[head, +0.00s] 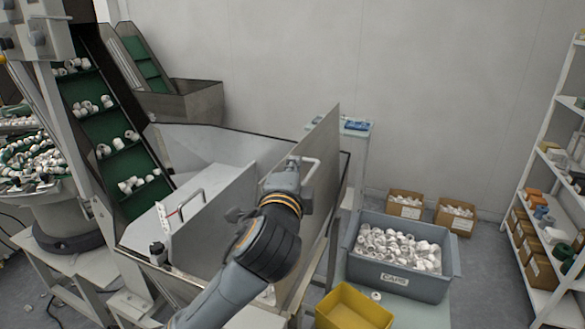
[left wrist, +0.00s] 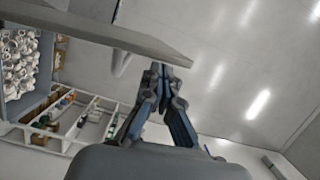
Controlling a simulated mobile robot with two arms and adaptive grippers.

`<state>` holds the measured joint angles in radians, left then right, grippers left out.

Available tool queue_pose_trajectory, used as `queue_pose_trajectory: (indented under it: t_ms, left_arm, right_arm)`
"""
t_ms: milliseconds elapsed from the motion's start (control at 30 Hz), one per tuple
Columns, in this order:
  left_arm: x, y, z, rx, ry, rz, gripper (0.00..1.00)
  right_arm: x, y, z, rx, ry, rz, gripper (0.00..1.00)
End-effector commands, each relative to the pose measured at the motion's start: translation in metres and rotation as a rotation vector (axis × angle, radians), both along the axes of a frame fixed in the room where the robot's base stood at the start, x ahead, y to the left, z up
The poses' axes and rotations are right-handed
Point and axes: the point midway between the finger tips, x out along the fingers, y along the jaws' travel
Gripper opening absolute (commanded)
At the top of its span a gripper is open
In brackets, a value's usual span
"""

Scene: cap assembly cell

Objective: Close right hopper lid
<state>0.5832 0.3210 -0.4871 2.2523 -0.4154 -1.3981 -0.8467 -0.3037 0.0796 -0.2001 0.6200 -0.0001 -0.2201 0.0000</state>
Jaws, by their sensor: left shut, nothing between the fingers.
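The right hopper lid (head: 327,132) is a flat grey plate standing steeply upright at the right side of the hopper. Its pale bar handle (head: 316,164) shows near the upper middle of the plate. My left gripper (head: 291,164) is shut and empty, beside the lid and close to the handle. It hides part of the plate, and I cannot tell if it touches. In the left wrist view, the closed fingertips (left wrist: 160,72) are near the end of the lid plate (left wrist: 90,30), with the handle (left wrist: 122,63) to their left. My right gripper is out of view.
A grey panel (head: 222,218) with a handle stands left of my arm on the hopper (head: 190,135). A grey caps bin (head: 400,277) and a yellow bin (head: 352,308) stand on a table at right. A green conveyor (head: 105,125) rises at left.

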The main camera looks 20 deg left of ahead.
Motion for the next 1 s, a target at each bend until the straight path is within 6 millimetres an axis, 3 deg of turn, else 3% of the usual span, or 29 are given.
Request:
queue_pose_trajectory:
  t_ms: [133,333,800,1000]
  left_arm:
    - [0.026,0.007,0.002,0.001,0.002,0.004,0.0]
    - [0.045,0.01,0.001,-0.001,0.001,0.002,0.0]
    - [0.049,0.012,-0.001,-0.005,0.0,0.001,0.0]
    - [0.049,0.027,-0.002,-0.045,0.003,0.004,0.0]
  right_arm:
    - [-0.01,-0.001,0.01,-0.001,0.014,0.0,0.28]
    - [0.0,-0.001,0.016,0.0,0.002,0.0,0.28]
    - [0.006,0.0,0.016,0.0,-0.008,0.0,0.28]
    - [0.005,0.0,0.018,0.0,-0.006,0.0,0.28]
